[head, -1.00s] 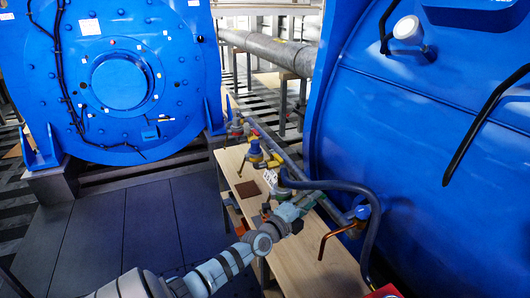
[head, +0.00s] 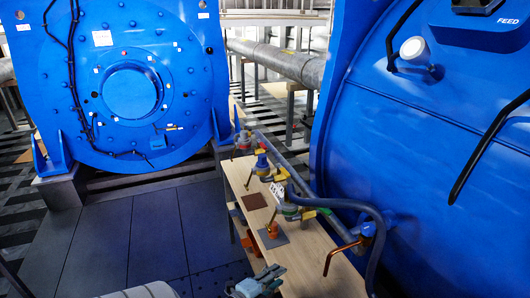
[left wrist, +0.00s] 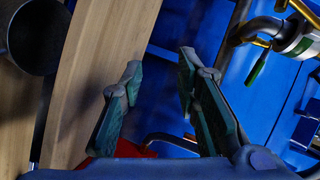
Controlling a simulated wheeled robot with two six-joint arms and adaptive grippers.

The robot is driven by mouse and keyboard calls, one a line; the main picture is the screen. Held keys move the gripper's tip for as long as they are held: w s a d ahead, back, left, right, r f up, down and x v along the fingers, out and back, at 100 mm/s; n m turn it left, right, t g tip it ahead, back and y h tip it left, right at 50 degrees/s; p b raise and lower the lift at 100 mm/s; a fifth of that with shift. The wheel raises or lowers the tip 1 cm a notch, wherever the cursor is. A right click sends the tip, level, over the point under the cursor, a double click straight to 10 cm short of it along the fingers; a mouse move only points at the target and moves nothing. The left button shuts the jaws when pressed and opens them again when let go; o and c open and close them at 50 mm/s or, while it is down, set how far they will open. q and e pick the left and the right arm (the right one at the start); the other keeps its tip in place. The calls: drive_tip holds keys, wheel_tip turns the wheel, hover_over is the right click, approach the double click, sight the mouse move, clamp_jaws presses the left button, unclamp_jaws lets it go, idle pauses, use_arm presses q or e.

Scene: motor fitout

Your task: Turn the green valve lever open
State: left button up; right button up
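The green valve lever (left wrist: 256,68) shows at the upper right of the left wrist view, beside a metal valve body (left wrist: 298,38). In the head view a valve with green parts (head: 290,211) sits on the pipe run along the bench; its lever is too small to make out clearly. My left gripper (left wrist: 160,72) has its two fingers spread with nothing between them. The green lever lies to the right of the fingers, apart from them. In the head view the left gripper (head: 264,280) is at the bottom, nearer than the valve. My right gripper is not in view.
A wooden bench (head: 310,268) carries the pipework and other valves, including a blue-topped one (head: 262,165). A large blue tank (head: 420,130) stands close on the right. The dark floor (head: 140,230) left of the bench is clear.

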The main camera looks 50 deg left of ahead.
use_arm(q)
drive_tip(key=s+d+f+n+g+b, duration=0.1)
drive_tip(key=s+f+n+g+b, duration=0.1)
drive_tip(key=f, duration=1)
drive_tip(key=s+n+b, duration=0.1)
drive_tip(key=s, duration=0.1)
drive_tip(key=shift+s+f+g, duration=0.25)
drive_tip(key=shift+s+g, duration=0.1)
drive_tip(key=shift+g, duration=0.05)
